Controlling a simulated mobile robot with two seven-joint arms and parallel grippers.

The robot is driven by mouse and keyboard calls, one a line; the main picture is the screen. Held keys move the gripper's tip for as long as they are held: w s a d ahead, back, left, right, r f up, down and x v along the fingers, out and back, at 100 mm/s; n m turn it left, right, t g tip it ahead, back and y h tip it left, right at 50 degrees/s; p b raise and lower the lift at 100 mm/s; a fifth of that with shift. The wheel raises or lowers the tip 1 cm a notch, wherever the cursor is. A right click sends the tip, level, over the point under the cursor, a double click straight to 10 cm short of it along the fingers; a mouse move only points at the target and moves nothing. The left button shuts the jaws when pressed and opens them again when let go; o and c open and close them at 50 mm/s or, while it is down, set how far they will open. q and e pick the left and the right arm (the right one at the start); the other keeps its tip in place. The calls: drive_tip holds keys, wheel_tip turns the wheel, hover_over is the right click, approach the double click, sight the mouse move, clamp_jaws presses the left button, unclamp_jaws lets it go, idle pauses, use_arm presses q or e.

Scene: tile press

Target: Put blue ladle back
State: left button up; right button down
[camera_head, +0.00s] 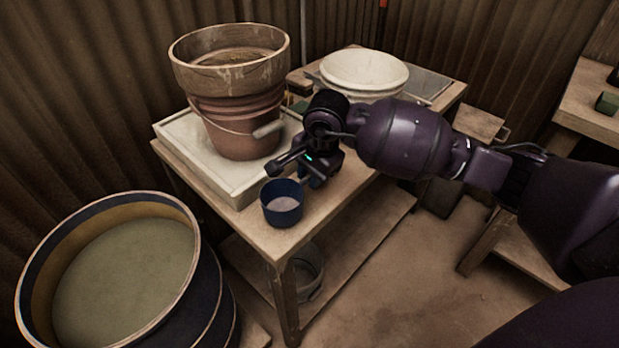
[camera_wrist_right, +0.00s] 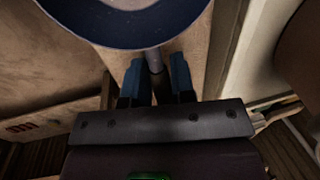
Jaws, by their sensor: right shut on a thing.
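The blue ladle (camera_head: 283,204) is at the front corner of the wooden table, its round cup upright with a pale inside. I cannot tell whether the cup rests on the tabletop or is just above it. My right gripper (camera_head: 312,176) is at the ladle, behind the cup. In the right wrist view the ladle's cup (camera_wrist_right: 125,22) fills the top edge, and its thin handle runs between the two blue fingers of my right gripper (camera_wrist_right: 157,78), which are shut on it. My left gripper is not in view.
A large clay pot with a bucket handle (camera_head: 240,125) stands in a pale tray (camera_head: 178,150) on the table (camera_head: 322,212). A white basin (camera_head: 363,70) is behind. A wide barrel of greenish liquid (camera_head: 125,270) stands at the lower left.

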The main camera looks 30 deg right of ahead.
drive_tip(key=shift+f, duration=0.65)
drive_tip(key=shift+r, duration=0.1)
drive_tip(key=shift+f, duration=0.2)
drive_tip(key=c, duration=1)
unclamp_jaws()
drive_tip(key=shift+o, duration=0.2)
